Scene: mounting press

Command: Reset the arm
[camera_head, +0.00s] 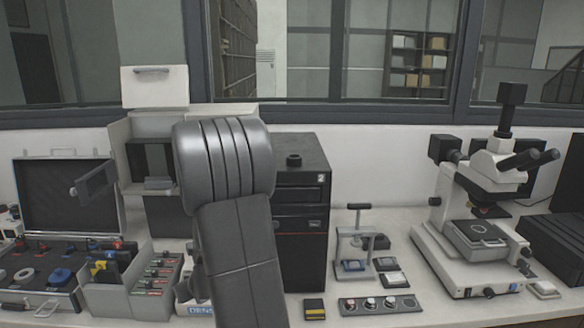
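My arm rises from the bottom of the head view in front of the bench, a little left of the middle. Its thick grey rounded joint and upper link hide part of the machines behind. My gripper is not in view, so its state and anything in it are hidden. A beige machine (118,146) with a raised lid stands just left of the arm, partly hidden by it. A black cabinet (303,170) with a round knob on top stands just right of the arm.
An open case (66,196) with coloured parts lies at the left, beside a grey divided box (110,303). A small stand (342,238) and a strip of round samples (348,306) sit right of the cabinet. A microscope (450,265) stands at the right. Windows line the back wall.

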